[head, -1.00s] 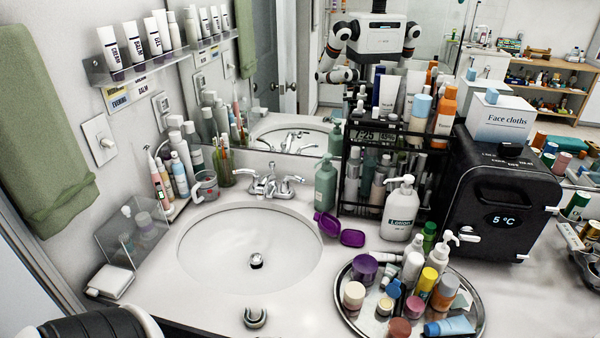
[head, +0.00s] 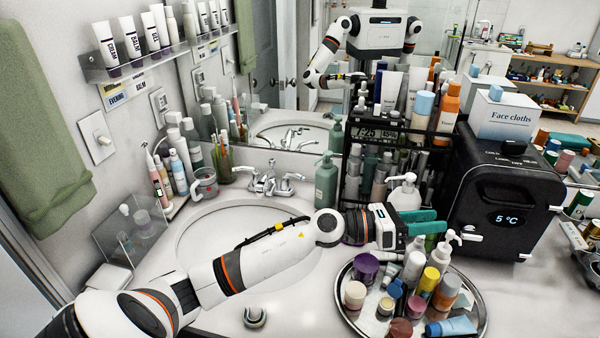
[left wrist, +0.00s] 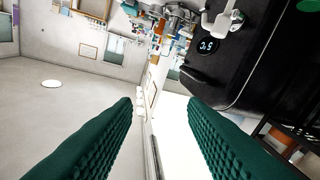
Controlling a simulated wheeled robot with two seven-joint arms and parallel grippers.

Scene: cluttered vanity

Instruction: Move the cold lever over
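The chrome faucet (head: 268,182) stands behind the sink basin, with a left lever (head: 252,170) and a right lever (head: 294,178). I can read no hot or cold mark on them. My left arm crosses the front of the basin from the lower left. My left gripper (head: 440,221) is well to the right of the faucet, touching neither lever, in front of the lotion bottle and beside the black box. Its green fingers are apart and empty, as the left wrist view (left wrist: 160,100) also shows. My right gripper is not in view.
A round tray (head: 350,312) of small jars and bottles is just below my left gripper. The black cooler box (head: 500,195) stands right. A green pump bottle (head: 326,182) stands right of the faucet, and a cup (head: 204,184) left. The lotion bottle (head: 405,197) is partly covered.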

